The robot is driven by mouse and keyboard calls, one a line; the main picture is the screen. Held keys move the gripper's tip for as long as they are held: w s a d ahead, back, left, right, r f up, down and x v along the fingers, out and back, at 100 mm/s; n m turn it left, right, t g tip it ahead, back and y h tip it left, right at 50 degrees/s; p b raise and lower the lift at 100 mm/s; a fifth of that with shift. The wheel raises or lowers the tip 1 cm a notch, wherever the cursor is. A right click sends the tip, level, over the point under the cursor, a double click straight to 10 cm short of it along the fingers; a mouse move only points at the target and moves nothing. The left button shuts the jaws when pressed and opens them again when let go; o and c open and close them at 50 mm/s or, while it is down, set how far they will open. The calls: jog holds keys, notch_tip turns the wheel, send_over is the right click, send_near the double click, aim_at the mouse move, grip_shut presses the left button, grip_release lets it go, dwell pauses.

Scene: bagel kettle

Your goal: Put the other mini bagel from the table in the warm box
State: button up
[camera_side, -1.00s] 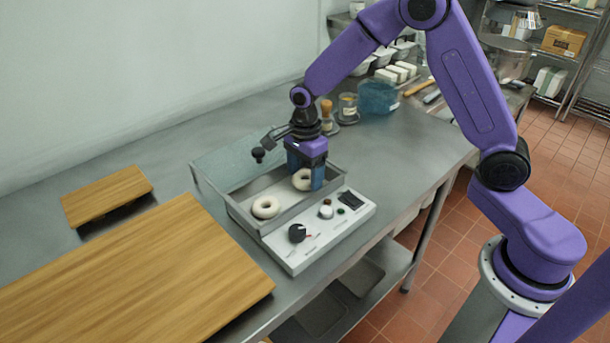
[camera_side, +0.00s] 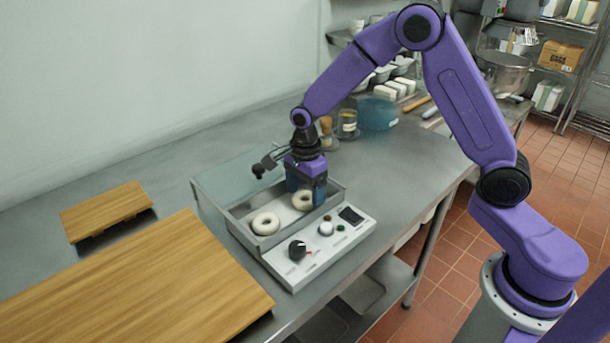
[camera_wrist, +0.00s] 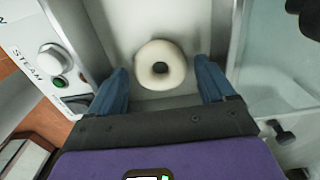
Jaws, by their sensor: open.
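The warm box (camera_side: 233,213) is a grey metal box with a clear raised lid and a control panel along its front. One pale mini bagel (camera_side: 265,223) lies inside it on the left. A second mini bagel (camera_side: 302,201) lies inside on the right, under my gripper (camera_side: 306,200). In the wrist view this bagel (camera_wrist: 160,65) sits between and just beyond the blue fingertips of my gripper (camera_wrist: 165,80), with a gap on each side. The fingers are apart and hold nothing. No bagel shows on the table.
The control panel (camera_side: 338,234) has a black knob and buttons. The clear lid (camera_side: 225,174) stands behind the box. A large wooden board (camera_side: 130,285) and a smaller one (camera_side: 105,208) lie to the left. Jars and a blue tub (camera_side: 377,112) stand behind at right.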

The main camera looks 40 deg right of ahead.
notch_tip(320, 180, up, 12)
dwell(0.4)
jog(key=s+d+n, duration=0.3)
jog(key=s+n, duration=2.7)
jog(key=s, duration=0.1)
jog(key=shift+d+n, duration=0.2)
jog(key=shift+n, duration=0.1)
